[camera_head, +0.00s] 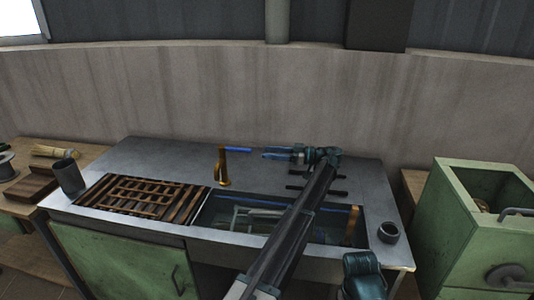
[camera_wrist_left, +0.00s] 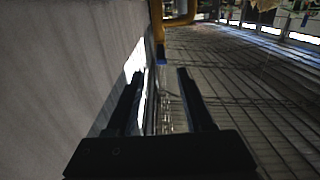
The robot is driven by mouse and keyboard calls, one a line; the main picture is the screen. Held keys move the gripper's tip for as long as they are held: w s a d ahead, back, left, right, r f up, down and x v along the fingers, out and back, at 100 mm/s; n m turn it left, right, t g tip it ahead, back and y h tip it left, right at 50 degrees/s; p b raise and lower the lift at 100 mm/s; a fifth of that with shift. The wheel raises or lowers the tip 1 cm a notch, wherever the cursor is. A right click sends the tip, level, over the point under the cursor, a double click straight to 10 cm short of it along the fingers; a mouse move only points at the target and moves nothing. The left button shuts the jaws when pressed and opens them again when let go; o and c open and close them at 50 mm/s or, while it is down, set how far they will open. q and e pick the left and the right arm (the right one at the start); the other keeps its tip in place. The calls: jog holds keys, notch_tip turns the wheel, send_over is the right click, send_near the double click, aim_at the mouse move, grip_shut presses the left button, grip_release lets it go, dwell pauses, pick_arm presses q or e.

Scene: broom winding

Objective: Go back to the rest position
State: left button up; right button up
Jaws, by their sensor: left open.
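My left gripper (camera_head: 277,153) reaches over the back of the sink counter, its fingers pointing left. It is open, and nothing shows between its fingers. In the left wrist view the two dark fingers (camera_wrist_left: 160,78) stand apart. A brass faucet (camera_head: 222,168) with a blue tip (camera_head: 238,149) stands just left of the fingertips, with a gap between. The faucet also shows in the left wrist view (camera_wrist_left: 158,32), beyond the fingers. My left arm covers part of the sink basin. My right gripper does not show.
The metal counter (camera_head: 150,150) carries a wooden rack (camera_head: 140,200), a grey cup (camera_head: 68,176) and a small dark cup (camera_head: 389,232). The sink basin (camera_head: 215,215) lies in front of the faucet. A straw broom (camera_head: 52,152) lies on the left table. A green cabinet (camera_head: 455,220) stands right.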

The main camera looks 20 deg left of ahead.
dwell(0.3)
pick_arm(q)
jog(key=s+d+f+m+t+h+p, duration=0.1)
jog(key=s+d+f+m+h+p, duration=0.2)
jog(key=s, duration=0.6)
jog(key=s+d+f+m+t+h+p, duration=0.1)
jog(key=s+d+f+m+h+p, duration=0.2)
jog(key=s+d+m, duration=0.4)
jog(key=s+d+f+m+t+h+p, duration=0.1)
jog(key=s+d+f+m+h+p, duration=0.2)
jog(key=s, duration=0.8)
jog(key=shift+d+f+m+t+h, duration=0.15)
jog(key=shift+d+m+h, duration=0.35)
jog(key=shift+m, duration=0.5)
jog(key=shift+d+m+t+h, duration=0.15)
jog(key=shift+d+m+h, duration=0.35)
jog(key=shift+m, duration=0.5)
jog(key=s+d+m+h+p, duration=0.3)
jog(key=s+d+m+h, duration=0.2)
jog(key=s, duration=0.7)
jog(key=d+m, duration=0.2)
jog(key=d, duration=0.2)
jog(key=shift+s+d+f, duration=0.15)
jog(key=shift+d+f, duration=0.05)
jog(key=shift+f, duration=0.15)
